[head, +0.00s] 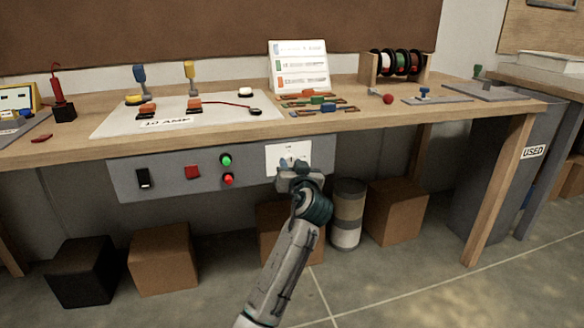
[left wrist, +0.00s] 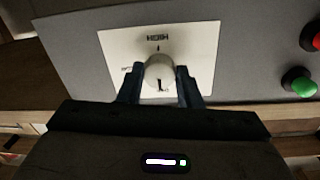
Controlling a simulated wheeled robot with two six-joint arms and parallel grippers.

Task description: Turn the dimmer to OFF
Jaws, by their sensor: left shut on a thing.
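The dimmer is a pale round knob (left wrist: 160,70) on a white square plate (head: 276,160), which is set in the grey panel under the workbench. My left gripper (head: 296,168) is up against the plate and hides most of the knob in the head view. In the left wrist view, its two dark blue fingers (left wrist: 160,84) close on the knob from both sides. A dark line on the knob points down in that view. Small lettering sits around it, with a larger word and a tick above the knob. The smaller labels are too blurred to read. My right gripper is out of view.
The grey panel (head: 130,180) also carries a black rocker switch (head: 144,178), a red switch (head: 192,172), a green button (head: 226,160) and a red button (head: 228,179). Boxes (head: 164,260) and a can (head: 346,214) stand below. The wooden bench top (head: 370,128) overhangs the panel.

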